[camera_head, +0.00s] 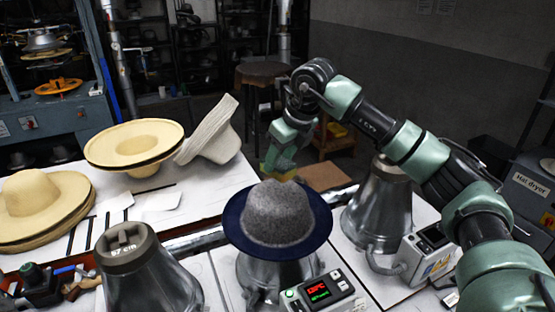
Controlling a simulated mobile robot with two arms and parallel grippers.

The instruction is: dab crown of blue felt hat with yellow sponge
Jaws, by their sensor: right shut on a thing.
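The felt hat (278,213) sits on a metal former (258,275) in the middle of the camera_head view. Its crown looks speckled grey and its wide brim (237,222) is dark blue. My right gripper (279,170) reaches in from the right and points down over the back of the crown. It is shut on the yellow sponge (267,172), which is mostly hidden by the fingers. The sponge is very close to the top of the crown; I cannot tell whether it touches. My left gripper is not in view.
Bare metal formers stand on the left (150,275) and right (380,205) of the hat. A control box (320,291) with a lit display is in front. Straw hats (135,143) lie on the white table at left. A round stool (263,73) stands behind.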

